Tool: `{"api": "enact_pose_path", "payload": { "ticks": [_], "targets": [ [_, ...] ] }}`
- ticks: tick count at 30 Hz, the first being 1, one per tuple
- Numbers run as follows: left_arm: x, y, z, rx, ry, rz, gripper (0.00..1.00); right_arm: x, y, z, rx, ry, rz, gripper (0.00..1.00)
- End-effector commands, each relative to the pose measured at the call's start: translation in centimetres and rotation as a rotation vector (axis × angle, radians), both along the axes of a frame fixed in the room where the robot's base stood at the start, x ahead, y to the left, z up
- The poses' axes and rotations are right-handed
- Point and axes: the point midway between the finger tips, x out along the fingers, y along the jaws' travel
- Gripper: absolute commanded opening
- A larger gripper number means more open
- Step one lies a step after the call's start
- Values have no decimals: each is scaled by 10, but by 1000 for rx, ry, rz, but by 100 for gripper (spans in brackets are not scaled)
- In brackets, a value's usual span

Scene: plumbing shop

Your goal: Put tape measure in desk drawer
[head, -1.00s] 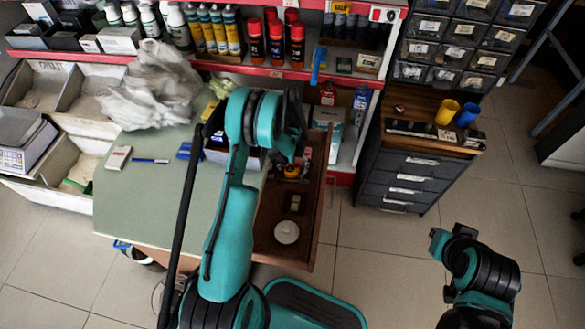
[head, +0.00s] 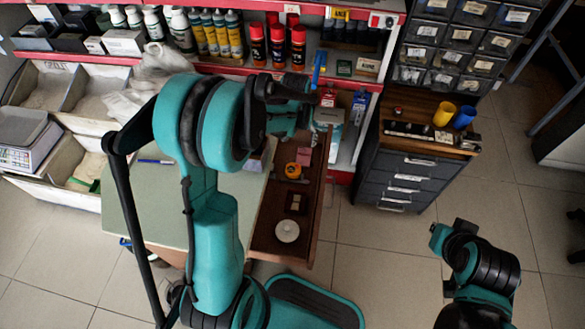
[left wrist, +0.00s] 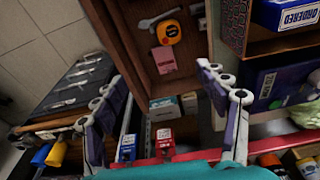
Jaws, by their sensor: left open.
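The orange-yellow tape measure (head: 293,170) lies inside the open desk drawer (head: 263,238), toward its far end. In the left wrist view the tape measure (left wrist: 168,33) shows a dark patch on its face, and a grey wrench-like tool (left wrist: 158,18) and a pink pad (left wrist: 163,60) are close to it. My left gripper (left wrist: 165,105) is open, with its fingers spread and nothing between them. It is raised clear of the tape measure, toward the shelf; in the head view my arm largely hides it. My right arm shows at the lower right, but its gripper cannot be made out.
The drawer also holds a white round item (head: 287,231) and a small brown item (head: 296,203). The green desk top (head: 160,205) is left of it, partly behind my arm. Shelves with bottles stand behind. A dark drawer cabinet (head: 405,175) stands right, with clear floor before it.

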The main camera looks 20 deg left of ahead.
Motion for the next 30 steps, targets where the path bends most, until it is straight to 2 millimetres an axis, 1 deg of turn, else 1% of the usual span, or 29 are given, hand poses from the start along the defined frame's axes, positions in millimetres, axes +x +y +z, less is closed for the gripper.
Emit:
{"api": "enact_pose_path", "payload": {
  "ticks": [1, 3, 5, 6, 8, 9, 11, 12, 15, 18, 21, 25, 30],
  "targets": [
    [-13, -7, 22, 5, -29, -13, 73, 0, 0, 0, 0, 0, 0, 0],
    [-28, -16, 48, 11, -73, -31, 73, 0, 0, 0, 0, 0, 0, 0],
    [-43, -23, 67, 16, -111, -45, 73, 0, 0, 0, 0, 0, 0, 0],
    [-54, -27, 79, 20, -136, -56, 73, 0, 0, 0, 0, 0, 0, 0],
    [-70, -34, 94, 24, -174, -72, 73, 0, 0, 0, 0, 0, 0, 0],
    [-82, -38, 103, 28, -199, -82, 73, 0, 0, 0, 0, 0, 0, 0],
    [-100, -44, 114, 32, -237, -97, 73, 0, 0, 0, 0, 0, 0, 0],
    [-111, -48, 120, 34, -261, -108, 73, 0, 0, 0, 0, 0, 0, 0],
    [-141, -57, 130, 41, -323, -131, 73, 0, 0, 0, 0, 0, 0, 0],
    [-165, -63, 133, 45, -378, -153, 73, 0, 0, 0, 0, 0, 0, 0],
    [-182, -68, 132, 49, -423, -168, 73, 0, 0, 0, 0, 0, 0, 0],
    [-195, -71, 131, 51, -456, -181, 73, 0, 0, 0, 0, 0, 0, 0],
    [-198, -72, 130, 52, -468, -186, 73, 0, 0, 0, 0, 0, 0, 0]
  ]
}}
